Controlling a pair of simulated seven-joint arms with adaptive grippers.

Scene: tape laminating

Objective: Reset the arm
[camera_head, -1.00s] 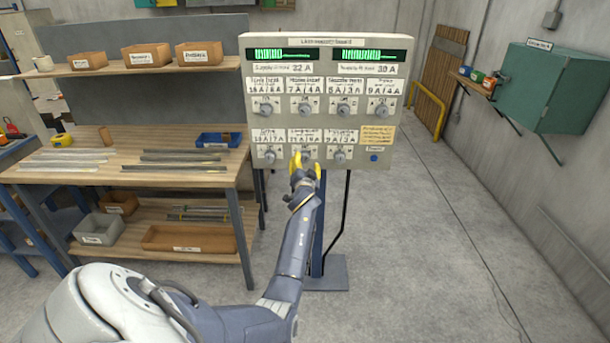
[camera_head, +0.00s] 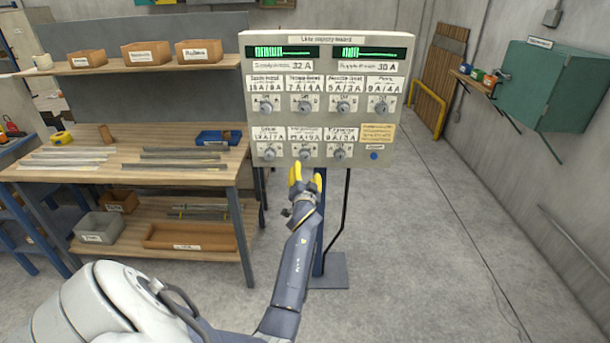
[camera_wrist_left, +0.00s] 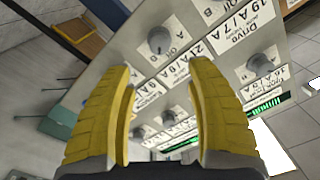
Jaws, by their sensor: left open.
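My left gripper (camera_head: 306,178) has yellow fingers and is open and empty. It is just below the lower edge of the grey control panel (camera_head: 384,60), under its bottom row of knobs. In the left wrist view the two yellow fingers (camera_wrist_left: 160,100) stand wide apart with nothing between them. A round knob (camera_wrist_left: 159,40) and its label show beyond the gap, apart from the fingers. The panel has two green displays (camera_head: 368,52) and two rows of labelled knobs. My right gripper does not show.
A wooden workbench (camera_head: 120,165) with metal strips and a blue tray (camera_head: 218,139) stands to the left of the panel. A teal cabinet (camera_head: 560,85) hangs on the right wall. The floor (camera_head: 430,240) right of the panel stand is clear.

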